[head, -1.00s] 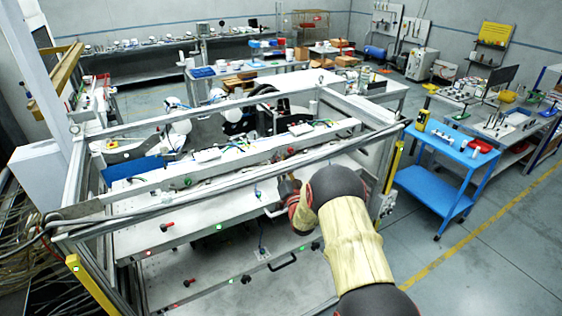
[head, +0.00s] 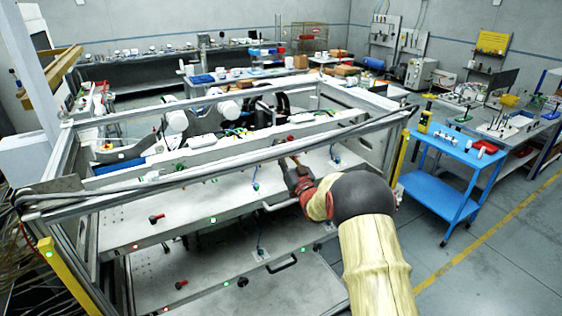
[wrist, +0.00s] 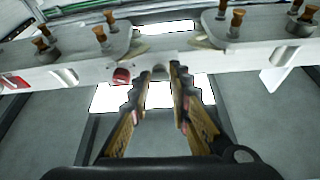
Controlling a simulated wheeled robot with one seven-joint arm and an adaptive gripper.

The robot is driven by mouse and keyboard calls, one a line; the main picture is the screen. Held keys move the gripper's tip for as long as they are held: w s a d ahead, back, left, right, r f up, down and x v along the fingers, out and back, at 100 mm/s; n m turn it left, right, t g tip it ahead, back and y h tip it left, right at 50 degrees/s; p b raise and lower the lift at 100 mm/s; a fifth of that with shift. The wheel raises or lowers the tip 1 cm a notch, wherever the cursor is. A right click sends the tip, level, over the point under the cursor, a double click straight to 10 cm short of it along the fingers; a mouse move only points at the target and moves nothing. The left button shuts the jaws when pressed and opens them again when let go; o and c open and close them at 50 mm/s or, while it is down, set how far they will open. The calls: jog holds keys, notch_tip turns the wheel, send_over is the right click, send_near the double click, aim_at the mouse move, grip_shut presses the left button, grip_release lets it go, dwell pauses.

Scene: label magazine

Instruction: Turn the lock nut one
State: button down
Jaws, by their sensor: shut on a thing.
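The lock nut (wrist: 158,72) looks like a small grey rounded part on the pale metal beam (wrist: 70,72) in the wrist view. My gripper (wrist: 159,78) has its two fingertips around it, one on each side, and is shut on it. The fingertips hide most of its sides, and no number can be read on it. In the head view my gripper (head: 287,158) reaches to the long beam of the machine, and the nut is too small to make out there.
Brown-capped posts on plates (wrist: 105,40) stand above. In the head view a frame rail (head: 230,165) crosses near my arm, and a blue cart (head: 450,165) stands at the right.

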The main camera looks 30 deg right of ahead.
jog(key=shift+d+r+n+g+y+b, duration=0.15)
jog(key=shift+n+g+y+b, duration=0.9)
jog(key=shift+n+b, duration=1.8)
jog(key=shift+d+r+n+g+y+b, duration=0.15)
jog(key=shift+n+g+y+b, duration=0.25)
jog(key=shift+n+y+b, duration=2.3)
jog(key=shift+d+n+g+y+b, duration=0.15)
jog(key=shift+n+g+b, duration=0.6)
jog(key=shift+n+b, duration=2.2)
jog(key=n+p, duration=0.2)
jog(key=shift+n, duration=0.3)
jog(key=c, duration=1.7)
grip_release()
jog(key=shift+o, duration=0.2)
jog(key=v, duration=1.2)
jog(key=shift+r, duration=0.1)
jog(key=shift+c, duration=0.3)
